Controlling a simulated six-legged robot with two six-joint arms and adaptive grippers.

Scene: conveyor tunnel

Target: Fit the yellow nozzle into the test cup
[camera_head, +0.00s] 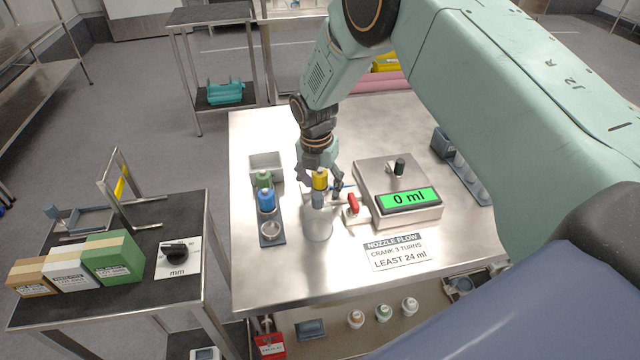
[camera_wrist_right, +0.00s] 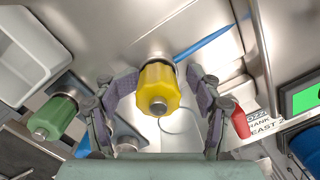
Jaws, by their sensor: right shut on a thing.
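The yellow nozzle (camera_head: 320,180) is between the fingers of my right gripper (camera_head: 318,184), which is shut on it. In the right wrist view the yellow nozzle (camera_wrist_right: 158,88) sits between the two pads of the right gripper (camera_wrist_right: 160,92). In the head view it appears just above a grey holder with a clear, cup-like vessel (camera_head: 318,226) below, likely the test cup. I cannot tell whether nozzle and holder touch. A red crank handle (camera_head: 353,202) is just right of the holder. My left gripper is not in view.
A rack (camera_head: 272,241) at left holds a green nozzle (camera_head: 263,179) and a blue nozzle (camera_head: 267,200); its front place looks empty. A scale reading 0 ml (camera_head: 408,200) stands at right. The table's front is mostly clear around a label (camera_head: 397,251).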

